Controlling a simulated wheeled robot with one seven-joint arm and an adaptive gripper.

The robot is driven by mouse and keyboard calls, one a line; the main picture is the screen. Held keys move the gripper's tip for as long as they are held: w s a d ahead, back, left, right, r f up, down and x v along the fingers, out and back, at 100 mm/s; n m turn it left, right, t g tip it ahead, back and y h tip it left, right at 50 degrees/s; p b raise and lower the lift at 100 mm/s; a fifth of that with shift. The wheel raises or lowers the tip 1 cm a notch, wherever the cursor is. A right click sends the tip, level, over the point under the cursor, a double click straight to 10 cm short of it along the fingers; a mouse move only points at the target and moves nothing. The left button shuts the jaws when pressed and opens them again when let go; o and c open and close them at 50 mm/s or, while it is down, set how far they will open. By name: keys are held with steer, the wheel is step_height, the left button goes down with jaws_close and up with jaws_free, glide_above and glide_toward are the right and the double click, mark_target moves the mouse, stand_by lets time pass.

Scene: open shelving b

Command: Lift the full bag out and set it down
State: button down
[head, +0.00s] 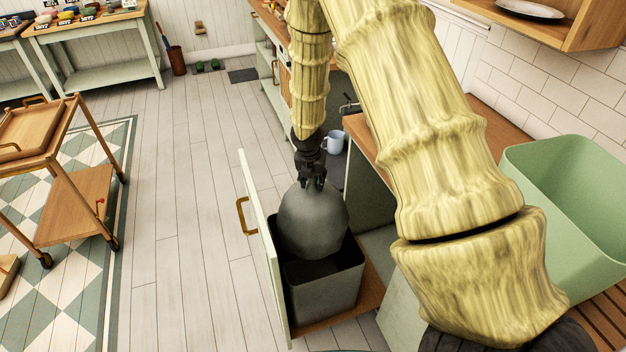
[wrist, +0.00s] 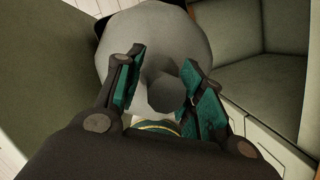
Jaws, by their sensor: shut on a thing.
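A full grey bag (head: 312,222) shows in the head view, its rounded body standing partly above the rim of a dark grey bin (head: 325,295). The bag's lower end is hidden by the bin wall. The bin stands in a pull-out drawer with a pale front (head: 262,240). My gripper (head: 311,182) points down at the top of the bag and is shut on its knotted neck. In the wrist view the neck (wrist: 165,92) sits between the two teal-padded fingers, with the bag's pale round body (wrist: 150,45) beyond it.
A light green tub (head: 570,200) stands on the counter at right. A blue mug (head: 333,142) is near the sink behind my gripper. A wooden trolley (head: 75,190) stands on the checkered rug at left. The plank floor (head: 185,200) left of the drawer is clear.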

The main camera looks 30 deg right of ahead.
step_height(320, 180, up, 35)
steer(key=p, duration=1.6)
steer(key=shift+p, duration=0.3)
stand_by(1.3)
